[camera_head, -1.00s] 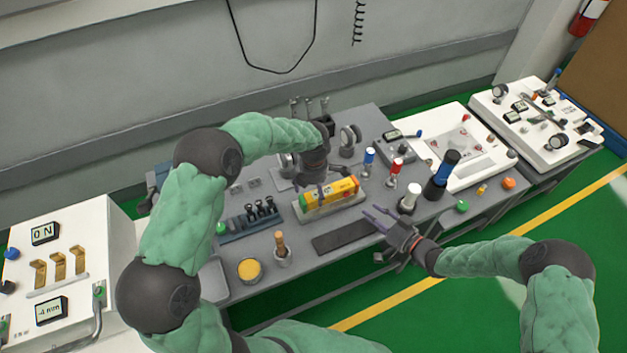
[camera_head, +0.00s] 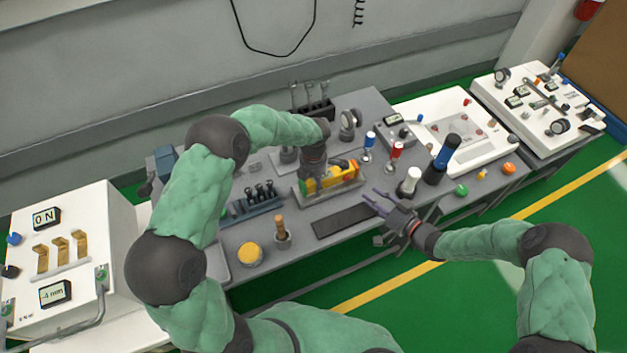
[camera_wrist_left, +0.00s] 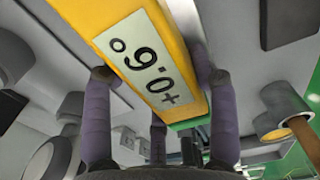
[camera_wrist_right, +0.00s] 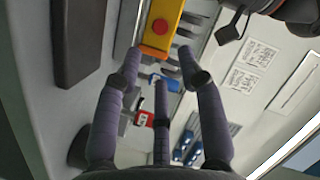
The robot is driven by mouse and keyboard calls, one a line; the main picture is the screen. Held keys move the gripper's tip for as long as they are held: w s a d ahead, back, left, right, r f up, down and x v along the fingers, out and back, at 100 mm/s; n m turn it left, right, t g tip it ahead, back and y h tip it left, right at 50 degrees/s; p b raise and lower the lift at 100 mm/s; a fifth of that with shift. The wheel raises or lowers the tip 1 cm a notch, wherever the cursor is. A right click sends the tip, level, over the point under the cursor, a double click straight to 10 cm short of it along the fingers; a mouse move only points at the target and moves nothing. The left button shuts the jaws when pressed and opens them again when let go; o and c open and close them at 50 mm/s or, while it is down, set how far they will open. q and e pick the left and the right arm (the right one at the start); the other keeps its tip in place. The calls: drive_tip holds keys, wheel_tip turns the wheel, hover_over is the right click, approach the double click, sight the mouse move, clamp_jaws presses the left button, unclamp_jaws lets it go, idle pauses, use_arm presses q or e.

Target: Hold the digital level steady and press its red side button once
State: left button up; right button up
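The digital level (camera_head: 347,173) is a yellow bar lying in a shallow tray (camera_head: 330,190) on the grey bench. In the left wrist view its display (camera_wrist_left: 145,62) reads about 0.6°. My left gripper (camera_head: 316,178) has come down over the level; its spread fingers (camera_wrist_left: 155,65) straddle the bar, and firm contact is not clear. The red button (camera_wrist_right: 160,27) shows on the level's end in the right wrist view. My right gripper (camera_head: 374,201) is open and empty, to the right of the level, apart from it, pointing towards that end.
A dark mat (camera_head: 343,220) lies in front of the level. A white-topped post (camera_head: 410,181) and a blue-and-black cylinder (camera_head: 443,158) stand to its right. A yellow-topped pot (camera_head: 249,253) and a wooden-handled tool (camera_head: 280,229) are at the left front.

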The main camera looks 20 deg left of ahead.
clamp_jaws()
idle(1.2)
